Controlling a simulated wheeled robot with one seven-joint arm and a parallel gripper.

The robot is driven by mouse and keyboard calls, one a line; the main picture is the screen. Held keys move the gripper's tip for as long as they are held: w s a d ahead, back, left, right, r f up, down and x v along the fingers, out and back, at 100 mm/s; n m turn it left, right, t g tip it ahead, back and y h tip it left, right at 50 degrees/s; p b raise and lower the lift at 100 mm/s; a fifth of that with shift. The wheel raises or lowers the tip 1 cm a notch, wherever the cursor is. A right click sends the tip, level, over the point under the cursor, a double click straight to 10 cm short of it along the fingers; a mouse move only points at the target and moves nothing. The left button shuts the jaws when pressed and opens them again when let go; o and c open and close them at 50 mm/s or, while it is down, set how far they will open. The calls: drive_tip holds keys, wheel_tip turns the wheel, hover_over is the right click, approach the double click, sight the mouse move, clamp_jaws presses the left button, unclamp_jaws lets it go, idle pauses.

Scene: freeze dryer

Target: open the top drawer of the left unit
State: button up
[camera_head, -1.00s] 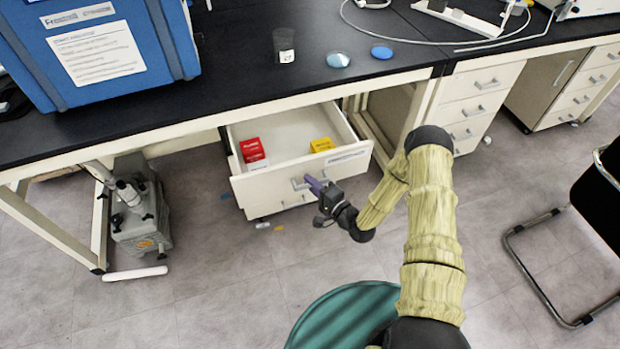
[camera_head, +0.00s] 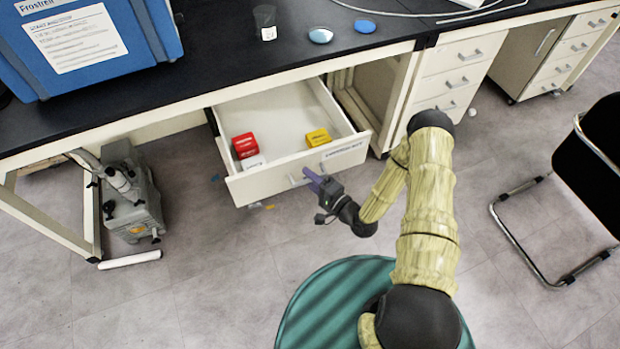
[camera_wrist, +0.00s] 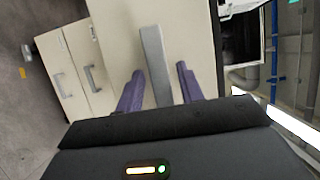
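The top drawer (camera_head: 254,187) of the left unit is pulled well out under the bench, its inside in view. Its grey bar handle (camera_wrist: 154,62) stands between my gripper's two purple fingers in the wrist view, with a visible gap on each side. My gripper (camera_head: 314,180) is at the right part of the handle in the head view. The fingers are apart, on either side of the bar, not clamped on it. A red box (camera_head: 246,146) and a yellow box (camera_head: 318,137) lie in the drawer.
The black bench top (camera_head: 225,75) carries a blue machine (camera_head: 90,40), a beaker and two round dishes. A grey pump (camera_head: 132,195) stands on the floor at left. A drawer cabinet (camera_head: 452,72) is at right, and a black chair (camera_head: 600,150) stands farther right.

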drive_tip(key=shift+s, duration=0.1)
drive_tip(key=v, duration=1.7)
drive_tip(key=shift+d+r, duration=0.15)
